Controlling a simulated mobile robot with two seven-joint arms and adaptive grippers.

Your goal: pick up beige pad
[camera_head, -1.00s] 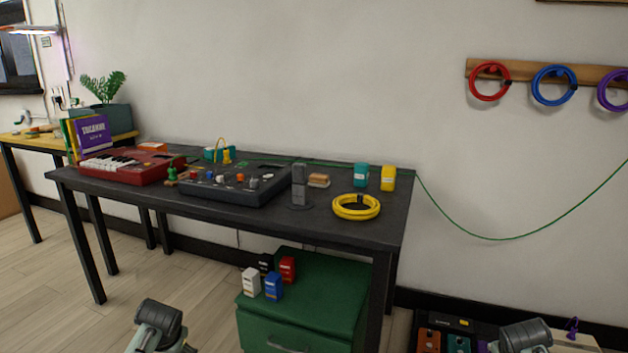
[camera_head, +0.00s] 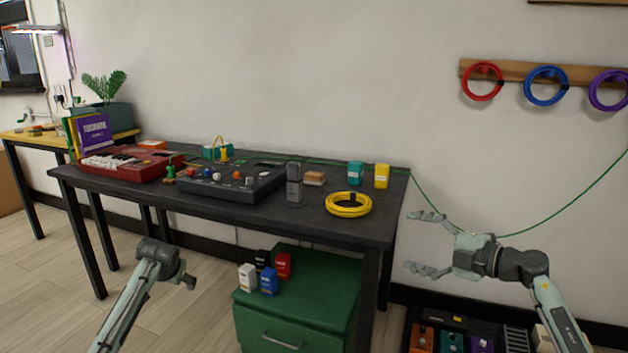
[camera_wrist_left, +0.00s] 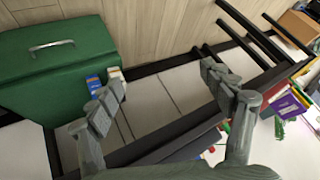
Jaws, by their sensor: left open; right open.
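A small beige pad with a brown side (camera_head: 314,178) lies on the dark table (camera_head: 130,193), just right of the upright grey microphone-like stand (camera_head: 294,184). My right gripper (camera_head: 415,241) is open and empty, right of the table's right end and lower than the pad. My left arm shows low at the left in the head view, in front of the table, with its fingers mostly hidden. In the left wrist view my left gripper (camera_wrist_left: 165,92) is open with nothing between its fingers. The pad cannot be made out there.
A mixer-like box (camera_head: 232,184) and red keyboard (camera_head: 131,164) are to the left. Small boxes stand on a green cabinet (camera_head: 300,310) below. A green cable (camera_head: 560,219) hangs behind my right gripper.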

